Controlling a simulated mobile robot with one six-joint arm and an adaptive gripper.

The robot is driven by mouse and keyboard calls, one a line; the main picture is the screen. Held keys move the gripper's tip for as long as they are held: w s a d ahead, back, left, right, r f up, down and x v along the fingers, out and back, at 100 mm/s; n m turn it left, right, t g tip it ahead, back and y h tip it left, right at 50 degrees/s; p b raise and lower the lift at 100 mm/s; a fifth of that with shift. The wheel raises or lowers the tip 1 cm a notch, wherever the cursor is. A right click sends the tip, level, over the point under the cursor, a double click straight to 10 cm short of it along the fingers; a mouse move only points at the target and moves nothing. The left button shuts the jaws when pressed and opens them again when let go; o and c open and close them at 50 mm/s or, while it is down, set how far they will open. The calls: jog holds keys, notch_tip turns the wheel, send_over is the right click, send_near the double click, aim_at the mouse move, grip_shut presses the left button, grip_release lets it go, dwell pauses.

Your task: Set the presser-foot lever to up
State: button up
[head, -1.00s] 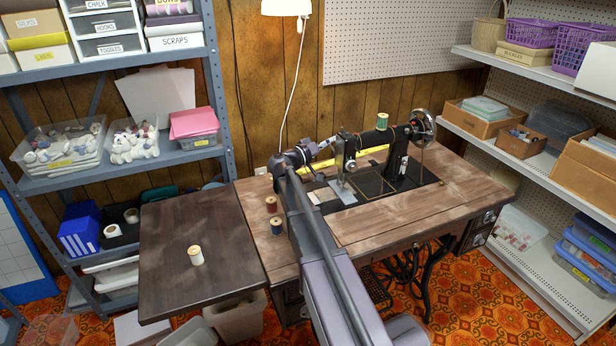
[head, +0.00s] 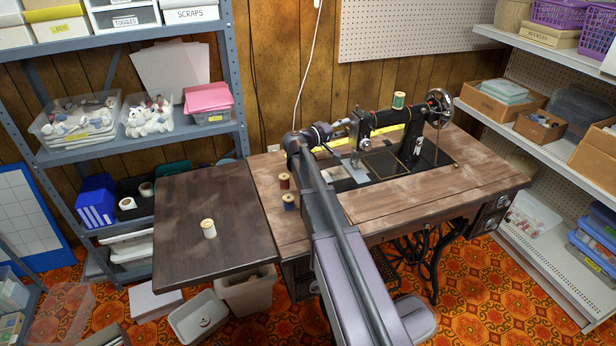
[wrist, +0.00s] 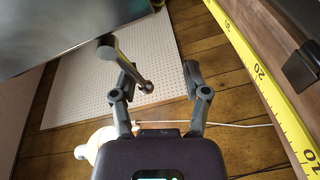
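The black sewing machine (head: 410,140) stands on the wooden treadle table (head: 400,200). In the wrist view, a grey rod with a rounded tip, which looks like the presser-foot lever (wrist: 130,70), slants down to the right from beside a dark glossy surface. My gripper (wrist: 160,72) is open. The rod's tip lies between the fingers, closer to the left one; whether it touches that finger I cannot tell. In the head view my gripper (head: 345,123) is at the left end of the machine head, and the lever is too small to make out.
A yellow measuring strip (wrist: 265,80) runs along the right in the wrist view. A green spool (head: 398,100) tops the machine.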

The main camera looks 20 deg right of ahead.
jog(key=f+n, duration=0.1)
jog(key=n, duration=0.1)
jog(key=s+n+y, duration=0.1)
jog(key=n, duration=0.1)
jog(key=shift+f+g, duration=0.4)
jog(key=s+n, duration=0.1)
jog(key=n, duration=0.1)
jog(key=s+f+n+g, duration=0.1)
jog(key=n, duration=0.1)
jog(key=shift+f+y, duration=0.15)
jog(key=shift+y, duration=0.15)
jog(key=p+v, duration=0.3)
jog(key=v, duration=1.1)
jog(key=s+a+r+m+g+y+p, duration=0.1)
jog(key=s+a+r+m+y+p, duration=0.1)
jog(key=s+y+p, duration=0.4)
jog(key=s+a+r+m+g+y+p, duration=0.1)
jog(key=s+a+m+y+p, duration=0.3)
jog(key=s+p, duration=0.8)
jog(key=s+r+y, duration=0.1)
jog(key=y, duration=0.1)
jog(key=shift+s+a+m+g+y, duration=0.3)
jog(key=shift+a+g+y, duration=0.05)
jog(key=shift+g+y, duration=0.05)
jog(key=shift+c, duration=0.2)
